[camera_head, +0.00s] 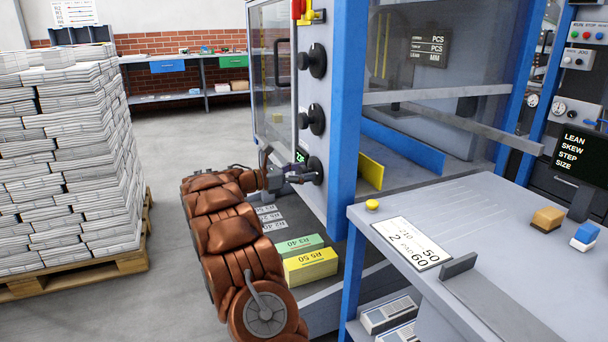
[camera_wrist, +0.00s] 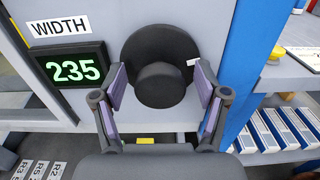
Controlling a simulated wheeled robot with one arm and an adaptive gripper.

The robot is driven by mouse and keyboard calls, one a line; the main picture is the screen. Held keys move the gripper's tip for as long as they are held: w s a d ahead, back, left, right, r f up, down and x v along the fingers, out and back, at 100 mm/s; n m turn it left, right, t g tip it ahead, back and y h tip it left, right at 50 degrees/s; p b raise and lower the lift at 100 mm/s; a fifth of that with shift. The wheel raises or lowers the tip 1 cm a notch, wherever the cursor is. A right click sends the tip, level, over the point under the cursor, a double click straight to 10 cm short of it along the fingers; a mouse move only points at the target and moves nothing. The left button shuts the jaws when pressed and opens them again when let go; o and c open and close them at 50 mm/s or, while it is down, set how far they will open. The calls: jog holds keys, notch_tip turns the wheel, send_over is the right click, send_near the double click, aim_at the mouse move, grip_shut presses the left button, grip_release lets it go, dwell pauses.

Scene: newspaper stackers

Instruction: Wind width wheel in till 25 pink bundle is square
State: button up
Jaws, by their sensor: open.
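The width wheel (camera_wrist: 163,85) is a black round knob on the grey panel, below a WIDTH label (camera_wrist: 58,27) in the wrist view. A green display (camera_wrist: 75,70) beside it reads 235. In the head view the width wheel (camera_head: 314,170) is the lowest of three black knobs. My gripper (camera_wrist: 165,92) is open, its two fingers on either side of the knob's hub; I cannot tell whether they touch it. It also shows in the head view (camera_head: 297,174). I cannot make out a 25 pink bundle in either view.
A blue machine post (camera_head: 347,110) stands right of the knobs. A grey table (camera_head: 470,225) with a number card (camera_head: 411,243) is at the right. Green (camera_head: 298,247) and yellow (camera_head: 310,267) blocks lie below my gripper. A pallet of newspapers (camera_head: 70,160) stands left, with open floor between.

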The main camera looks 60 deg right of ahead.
jog(key=c, duration=1.1)
jog(key=shift+c, duration=0.2)
jog(key=shift+r, duration=0.1)
